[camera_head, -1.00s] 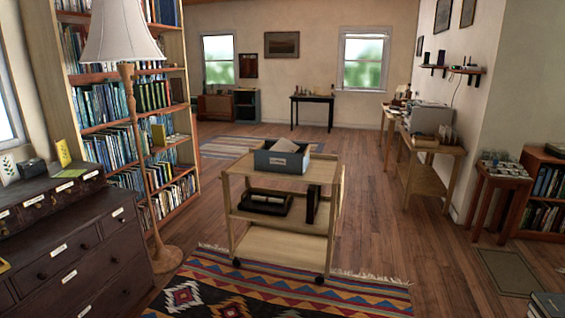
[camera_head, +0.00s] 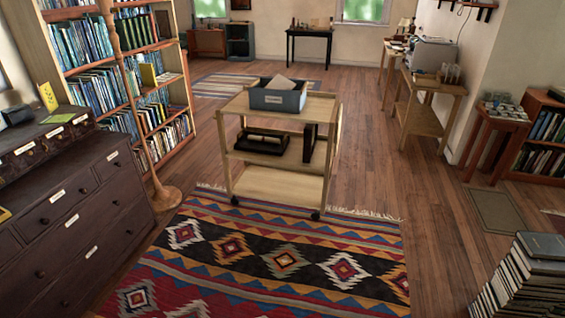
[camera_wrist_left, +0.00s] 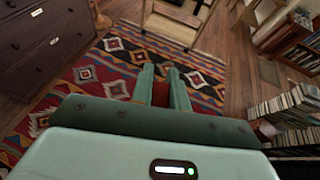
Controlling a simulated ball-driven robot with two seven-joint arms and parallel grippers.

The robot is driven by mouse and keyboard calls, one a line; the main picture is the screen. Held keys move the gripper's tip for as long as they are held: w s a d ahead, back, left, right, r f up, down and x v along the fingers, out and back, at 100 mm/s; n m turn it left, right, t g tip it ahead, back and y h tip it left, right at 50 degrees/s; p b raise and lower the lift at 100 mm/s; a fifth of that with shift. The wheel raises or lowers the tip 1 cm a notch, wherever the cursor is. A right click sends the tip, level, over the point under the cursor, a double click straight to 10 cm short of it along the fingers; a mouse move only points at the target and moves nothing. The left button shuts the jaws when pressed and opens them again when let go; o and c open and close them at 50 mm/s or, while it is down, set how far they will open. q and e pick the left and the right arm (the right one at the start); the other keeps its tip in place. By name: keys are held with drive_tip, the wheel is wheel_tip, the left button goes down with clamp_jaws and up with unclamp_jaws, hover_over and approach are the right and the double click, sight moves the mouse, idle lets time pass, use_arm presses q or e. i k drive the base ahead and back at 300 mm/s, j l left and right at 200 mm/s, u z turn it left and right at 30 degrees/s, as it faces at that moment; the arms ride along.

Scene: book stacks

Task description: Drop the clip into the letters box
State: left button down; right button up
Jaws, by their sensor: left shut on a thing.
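A blue-grey box (camera_head: 279,99) with a small pale label on its front stands on the top shelf of a wooden trolley (camera_head: 236,108). A light envelope or card sticks up out of it. The label is too small to read. In the left wrist view my left gripper (camera_wrist_left: 161,84) points out over the rug towards the trolley, shut on a small dark red thing (camera_wrist_left: 160,94), seemingly the clip, little of which shows. The gripper is well short of the trolley and apart from it. My right gripper is in neither view.
A patterned rug (camera_head: 285,258) lies in front of the trolley. A dark drawer chest (camera_head: 75,215) and a lamp pole stand at left. A stack of books (camera_head: 530,280) stands at lower right. Bare floor (camera_head: 420,220) is free right of the trolley.

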sight(274, 105)
drive_tip(key=i+j+z, duration=0.15)
drive_tip(key=i, duration=0.35)
drive_tip(key=i+j+z, duration=0.1)
drive_tip(key=i+j, duration=0.15)
drive_tip(key=i, duration=0.25)
drive_tip(key=i+j+z, duration=0.15)
drive_tip(key=i, duration=0.3)
drive_tip(key=i+j+z, duration=0.15)
drive_tip(key=i+j, duration=0.25)
drive_tip(key=i, duration=0.05)
